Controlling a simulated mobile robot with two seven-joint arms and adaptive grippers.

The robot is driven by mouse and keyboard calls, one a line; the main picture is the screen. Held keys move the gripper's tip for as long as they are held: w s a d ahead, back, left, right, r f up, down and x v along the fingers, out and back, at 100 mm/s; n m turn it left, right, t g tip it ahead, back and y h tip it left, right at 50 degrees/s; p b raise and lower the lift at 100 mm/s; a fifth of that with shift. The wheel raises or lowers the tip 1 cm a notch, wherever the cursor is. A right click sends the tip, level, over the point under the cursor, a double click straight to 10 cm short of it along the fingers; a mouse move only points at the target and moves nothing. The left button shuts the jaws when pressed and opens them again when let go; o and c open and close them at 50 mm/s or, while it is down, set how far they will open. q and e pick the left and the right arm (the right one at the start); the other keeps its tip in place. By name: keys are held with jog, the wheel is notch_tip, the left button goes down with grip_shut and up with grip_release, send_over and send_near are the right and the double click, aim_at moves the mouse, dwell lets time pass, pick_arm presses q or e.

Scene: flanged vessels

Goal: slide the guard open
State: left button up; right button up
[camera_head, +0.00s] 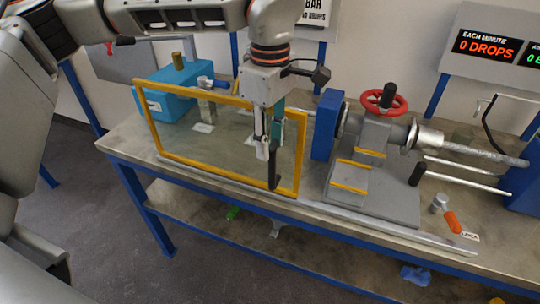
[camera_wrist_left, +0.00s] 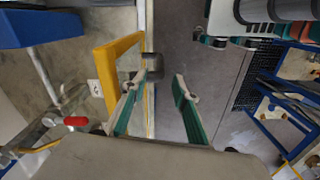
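The guard (camera_head: 302,150) is a clear panel in a yellow frame, standing along the front of the bench at the left. Its yellow frame also shows in the left wrist view (camera_wrist_left: 104,75). A black upright handle (camera_head: 274,172) is near its right end; the handle's dark end (camera_wrist_left: 153,63) shows just beyond my fingertips. My left gripper (camera_head: 269,150) points down at the handle. In the left wrist view (camera_wrist_left: 158,82) its fingers are apart, with the handle in line between them; I cannot tell whether they touch it. What seems my right gripper (camera_wrist_left: 225,42) shows partly, its finger state unclear.
Right of the guard stands a grey machine (camera_head: 372,165) with a red handwheel (camera_head: 384,99) and a blue block (camera_head: 326,125). A blue box (camera_head: 180,92) is behind the guard. A rail (camera_head: 330,215) runs along the bench front. An orange-handled tool (camera_head: 453,222) lies at the right.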

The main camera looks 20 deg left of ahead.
pick_arm(q)
notch_tip(320, 180, up, 6)
jog(key=shift+f, duration=0.1)
dwell(0.6)
